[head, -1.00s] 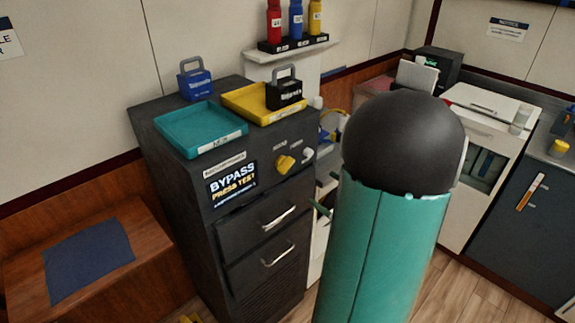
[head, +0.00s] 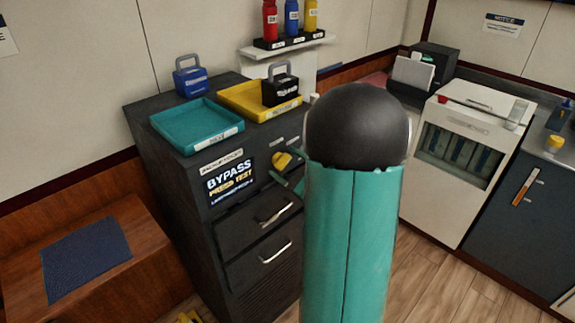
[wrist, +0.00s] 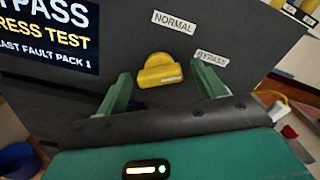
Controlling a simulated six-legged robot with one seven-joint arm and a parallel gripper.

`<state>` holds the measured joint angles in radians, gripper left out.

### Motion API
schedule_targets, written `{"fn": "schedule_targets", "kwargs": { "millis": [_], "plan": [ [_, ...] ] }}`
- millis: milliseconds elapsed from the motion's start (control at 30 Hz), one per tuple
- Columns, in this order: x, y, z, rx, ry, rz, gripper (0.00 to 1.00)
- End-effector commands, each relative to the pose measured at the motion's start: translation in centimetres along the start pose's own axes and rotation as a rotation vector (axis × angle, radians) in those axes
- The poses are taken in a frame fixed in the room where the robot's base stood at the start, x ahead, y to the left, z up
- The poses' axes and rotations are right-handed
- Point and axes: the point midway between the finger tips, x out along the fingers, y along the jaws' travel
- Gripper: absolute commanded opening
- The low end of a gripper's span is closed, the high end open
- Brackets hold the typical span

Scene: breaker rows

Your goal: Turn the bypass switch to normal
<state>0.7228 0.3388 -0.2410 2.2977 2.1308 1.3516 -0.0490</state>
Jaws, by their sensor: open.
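The bypass switch is a yellow knob (wrist: 160,72) on the dark cabinet's front panel; it also shows in the head view (head: 282,160), partly beside my arm. In the wrist view a NORMAL label (wrist: 174,22) is above it and a BYPASS label (wrist: 212,58) is to its upper right. My gripper (wrist: 164,84) is open, with one green finger to the left of the knob and one to the right, both apart from it. In the head view my arm hides most of the gripper; a green finger (head: 280,178) shows just below the knob.
A screen reading BYPASS PRESS TEST (head: 231,180) is left of the knob. Drawer handles (head: 276,212) stick out below. A teal tray (head: 197,126), a yellow tray (head: 240,106) and padlock-shaped blocks sit on top. A white cabinet (head: 460,160) stands to the right.

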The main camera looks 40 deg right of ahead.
Motion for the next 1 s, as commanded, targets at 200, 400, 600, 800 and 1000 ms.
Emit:
{"fn": "schedule_targets", "kwargs": {
  "millis": [200,400,600,800,1000],
  "plan": [
    [-0.03,0.02,0.01,0.000,0.000,0.000,0.57],
    [-0.04,0.03,0.02,0.000,0.000,0.000,0.24],
    [-0.05,0.04,0.02,-0.009,-0.001,0.001,0.24],
    [-0.04,0.06,0.03,-0.067,-0.001,0.001,0.24],
    [-0.02,0.10,0.03,-0.189,-0.002,0.002,0.24]
  ]
}}
